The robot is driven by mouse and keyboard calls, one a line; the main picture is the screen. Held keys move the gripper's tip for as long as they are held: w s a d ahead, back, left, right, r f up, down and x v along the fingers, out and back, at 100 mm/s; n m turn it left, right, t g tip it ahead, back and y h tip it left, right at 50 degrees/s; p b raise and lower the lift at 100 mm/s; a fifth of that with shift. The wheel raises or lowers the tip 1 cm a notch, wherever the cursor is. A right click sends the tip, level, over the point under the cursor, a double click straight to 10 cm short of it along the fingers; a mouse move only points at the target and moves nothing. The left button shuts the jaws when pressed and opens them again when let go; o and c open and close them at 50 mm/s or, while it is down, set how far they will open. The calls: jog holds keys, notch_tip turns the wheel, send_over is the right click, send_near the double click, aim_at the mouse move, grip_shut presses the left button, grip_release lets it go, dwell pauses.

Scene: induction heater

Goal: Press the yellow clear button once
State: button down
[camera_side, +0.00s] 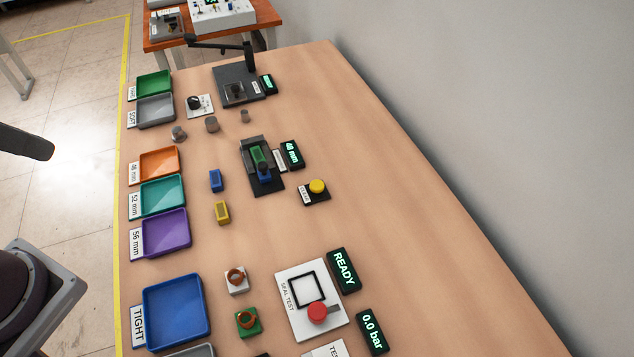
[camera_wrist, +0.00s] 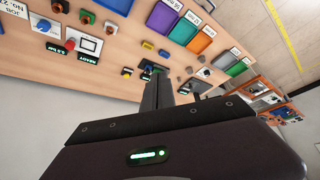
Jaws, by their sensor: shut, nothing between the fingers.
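The yellow button (camera_side: 317,186) sits on a small dark base with a white label at the middle right of the table in the side view. It shows small in the wrist view (camera_wrist: 127,70), left of my fingers. My gripper (camera_wrist: 158,78) shows in the wrist view with its dark fingers together and nothing visible between them. It is well apart from the button.
Near the button stand a gauge (camera_side: 262,170) with a "48 mm" display (camera_side: 291,154), a yellow block (camera_side: 222,212) and a seal test panel (camera_side: 296,280) with a red knob. Coloured trays line the left edge. The table right of the button is clear up to the wall.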

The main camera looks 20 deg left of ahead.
jog(key=n+t+h, duration=0.2)
jog(key=h, duration=0.3)
send_over(313, 187)
notch_tip(313, 187, down, 20)
jog(key=shift+r, duration=0.2)
jog(key=shift+f, duration=0.1)
jog(key=shift+f, duration=4.3)
jog(key=shift+f, duration=0.1)
